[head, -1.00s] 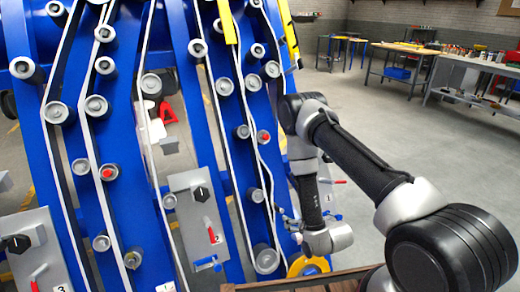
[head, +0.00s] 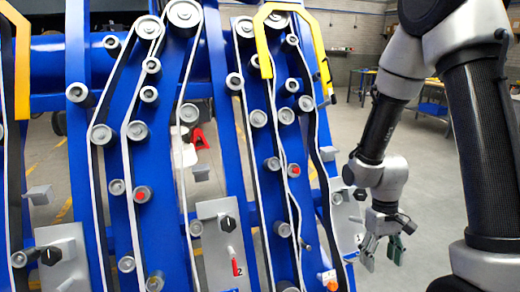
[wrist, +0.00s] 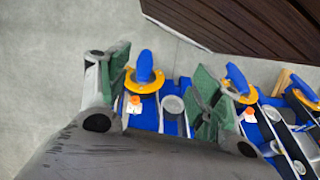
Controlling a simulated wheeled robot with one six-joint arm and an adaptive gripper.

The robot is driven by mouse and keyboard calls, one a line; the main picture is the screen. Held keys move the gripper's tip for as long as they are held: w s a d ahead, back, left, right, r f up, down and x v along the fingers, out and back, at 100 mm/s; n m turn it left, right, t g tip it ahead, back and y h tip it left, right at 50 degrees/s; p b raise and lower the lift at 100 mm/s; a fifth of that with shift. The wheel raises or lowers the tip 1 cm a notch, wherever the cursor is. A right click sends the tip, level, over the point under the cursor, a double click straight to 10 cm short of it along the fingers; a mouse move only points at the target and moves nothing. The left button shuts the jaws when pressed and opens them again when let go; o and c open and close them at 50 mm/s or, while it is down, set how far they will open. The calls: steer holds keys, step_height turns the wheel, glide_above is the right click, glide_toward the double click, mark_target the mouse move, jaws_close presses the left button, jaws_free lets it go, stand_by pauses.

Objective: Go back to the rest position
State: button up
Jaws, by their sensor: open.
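My gripper (head: 384,248) hangs at the lower right in the head view, to the right of the blue harvester chassis (head: 75,150). Its two green-padded fingers are spread and nothing is between them. In the wrist view my gripper (wrist: 160,100) is also open, with its fingers wide apart. Beyond the fingers, a blue handle on a yellow disc (wrist: 146,80) and a grey roller (wrist: 173,104) show below, apart from the fingers. The arm is folded at the right of the head view, beside the chassis.
White belts and several grey rollers (head: 137,130) cover the chassis panels. Yellow guards (head: 265,45) stick out at the top. A dark slatted wooden surface (wrist: 240,22) shows in the wrist view. Grey floor (head: 425,160) lies open at the right, with a workbench (head: 433,108) far behind.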

steer(key=s+d+r+m+t, duration=0.1)
steer(key=s+d+r+t, duration=0.1)
steer(key=r, duration=1.2)
steer(key=s+d+r+m+t, duration=0.1)
steer(key=s+r+t, duration=0.4)
steer(key=r, duration=0.9)
steer(key=shift+s+d+y, duration=0.3)
steer(key=shift+s+d, duration=0.3)
steer(key=shift+s, duration=0.5)
